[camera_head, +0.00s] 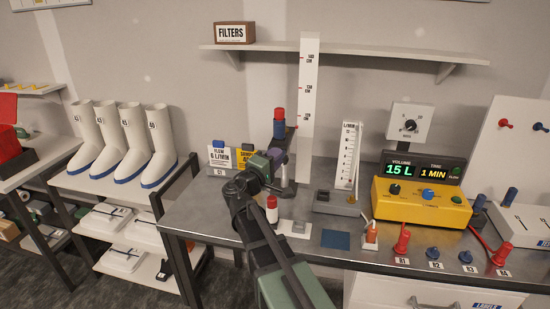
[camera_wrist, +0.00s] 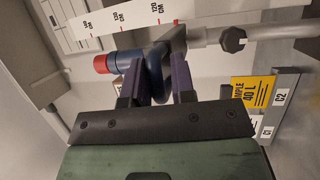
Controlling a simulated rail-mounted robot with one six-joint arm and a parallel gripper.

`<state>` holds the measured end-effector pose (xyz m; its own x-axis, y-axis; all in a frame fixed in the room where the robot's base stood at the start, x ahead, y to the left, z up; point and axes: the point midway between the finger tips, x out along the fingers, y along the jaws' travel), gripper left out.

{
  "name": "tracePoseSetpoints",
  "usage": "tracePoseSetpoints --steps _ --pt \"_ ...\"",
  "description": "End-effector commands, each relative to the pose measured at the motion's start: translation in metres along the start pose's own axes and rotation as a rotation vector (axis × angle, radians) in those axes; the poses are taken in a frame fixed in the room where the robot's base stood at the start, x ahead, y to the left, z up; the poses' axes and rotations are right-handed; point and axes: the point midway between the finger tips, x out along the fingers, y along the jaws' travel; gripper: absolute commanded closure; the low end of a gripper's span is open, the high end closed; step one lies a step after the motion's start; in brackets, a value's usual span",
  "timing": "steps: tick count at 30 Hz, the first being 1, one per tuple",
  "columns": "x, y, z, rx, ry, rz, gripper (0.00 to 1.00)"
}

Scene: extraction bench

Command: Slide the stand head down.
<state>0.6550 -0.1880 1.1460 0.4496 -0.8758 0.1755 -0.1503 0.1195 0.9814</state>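The stand head, a blue body with a red end (camera_head: 280,118), sits high on its stand beside a white height scale (camera_head: 309,75). It is level with about the 120 CM mark. In the wrist view the blue part of the stand head (camera_wrist: 158,72) joins a grey collar on a metal rod (camera_wrist: 275,32) with a dark knob (camera_wrist: 232,40). My gripper (camera_head: 272,153) reaches it from the front. Its two purple fingers, in the wrist view (camera_wrist: 157,82), stand either side of the blue part. I cannot tell whether both fingers touch it.
A yellow sample sign (camera_head: 245,155) and a flow sign (camera_head: 219,158) stand left of the stand. A flow meter (camera_head: 347,155) and a yellow pump (camera_head: 420,203) stand right. A red-capped cylinder (camera_head: 272,208) and several red and blue fittings are near the bench front.

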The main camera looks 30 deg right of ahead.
Motion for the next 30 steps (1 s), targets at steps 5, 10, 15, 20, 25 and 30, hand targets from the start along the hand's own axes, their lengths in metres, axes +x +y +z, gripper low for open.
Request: tracePoseSetpoints --steps 5,10,15,20,25,30 --pt "0.000 -0.001 0.000 -0.001 0.001 0.002 0.61" --pt "0.000 0.000 0.000 -0.002 0.002 0.003 0.61" --pt "-0.019 -0.002 0.000 -0.001 0.005 0.003 0.61" --pt "-0.060 -0.003 0.001 0.000 0.007 0.003 0.61" --pt "-0.096 -0.003 0.001 -0.001 0.005 0.003 0.61" --pt "-0.109 -0.001 0.001 -0.001 0.002 0.003 0.61"
